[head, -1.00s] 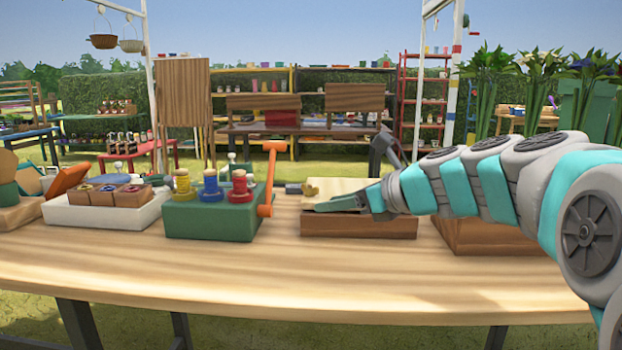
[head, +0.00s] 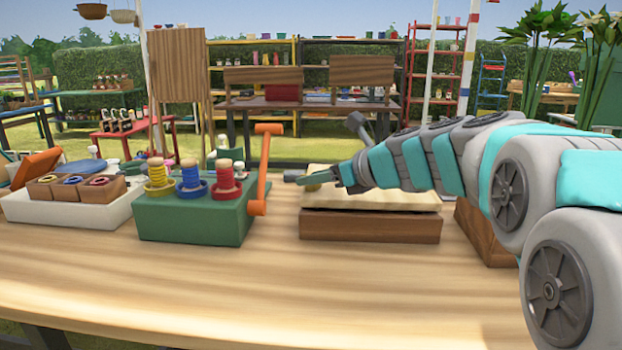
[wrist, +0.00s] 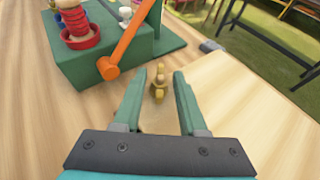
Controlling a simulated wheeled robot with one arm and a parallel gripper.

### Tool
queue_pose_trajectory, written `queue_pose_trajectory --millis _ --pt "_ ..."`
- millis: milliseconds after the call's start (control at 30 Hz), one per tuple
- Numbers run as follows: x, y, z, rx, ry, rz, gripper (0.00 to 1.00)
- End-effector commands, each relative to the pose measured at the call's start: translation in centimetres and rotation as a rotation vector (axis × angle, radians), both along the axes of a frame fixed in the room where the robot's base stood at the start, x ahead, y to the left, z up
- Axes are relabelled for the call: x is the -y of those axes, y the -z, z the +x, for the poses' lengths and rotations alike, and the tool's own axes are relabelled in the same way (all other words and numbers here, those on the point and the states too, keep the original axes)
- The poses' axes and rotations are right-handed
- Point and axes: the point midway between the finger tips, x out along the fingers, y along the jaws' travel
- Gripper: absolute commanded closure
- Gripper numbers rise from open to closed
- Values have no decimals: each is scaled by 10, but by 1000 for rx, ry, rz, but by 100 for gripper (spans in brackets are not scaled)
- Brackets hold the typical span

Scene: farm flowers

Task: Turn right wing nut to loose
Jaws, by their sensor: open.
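A brass-coloured wing nut (wrist: 159,84) stands between my gripper's fingers in the wrist view, with a visible gap to each finger. My gripper (wrist: 159,74) is open, its two green fingers on either side of the nut. My arm covers the right part of the board. I see no second wing nut.
A green block (head: 195,218) with yellow, blue and red spools and an orange crank (head: 262,170) stands close left of the press. A white tray (head: 70,211) with small wooden boxes is further left. The table (head: 250,285) is clear in front.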

Motion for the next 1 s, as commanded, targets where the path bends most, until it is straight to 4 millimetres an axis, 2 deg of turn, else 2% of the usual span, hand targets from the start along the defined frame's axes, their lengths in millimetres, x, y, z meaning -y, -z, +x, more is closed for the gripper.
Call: queue_pose_trajectory --millis 200,467,800,1000 --pt "-10 6 8 -1 1 -2 59" --pt "-10 6 9 0 1 -1 60" --pt "-10 6 8 -1 1 0 98" --pt "-10 6 8 -1 1 0 100"
